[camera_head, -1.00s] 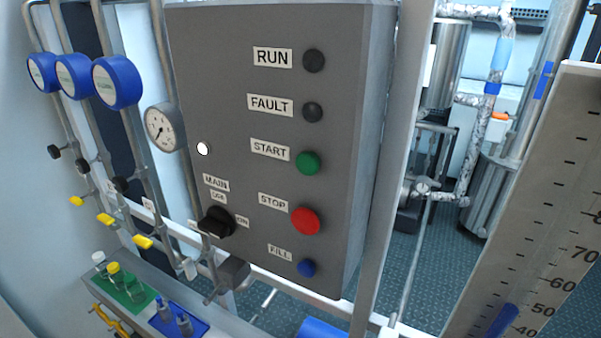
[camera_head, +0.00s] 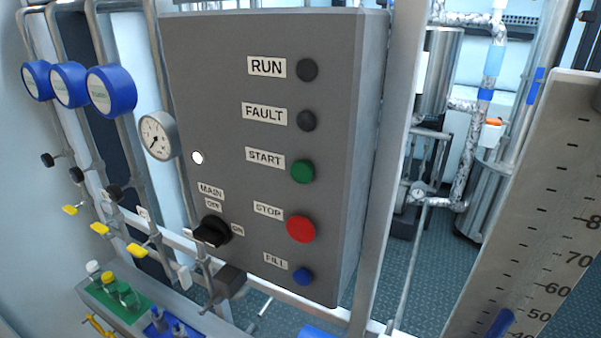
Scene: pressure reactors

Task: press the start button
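The green START button (camera_head: 303,171) sits on the front of a grey control box (camera_head: 215,70), to the right of its START label (camera_head: 265,158). Below it is the larger red STOP button (camera_head: 300,229), and below that the blue FILL button (camera_head: 303,276). Above it are the dark FAULT lamp (camera_head: 305,120) and the dark RUN lamp (camera_head: 307,70). A black MAIN rotary switch (camera_head: 212,231) is at the box's lower left. Neither of my grippers shows in the head view.
A pressure gauge (camera_head: 158,136) and blue round gauges (camera_head: 111,92) on pipes stand left of the box. A metal post (camera_head: 394,130) runs along its right side. A numbered scale (camera_head: 545,220) stands at the right. Bottles (camera_head: 110,280) stand in a green tray at the lower left.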

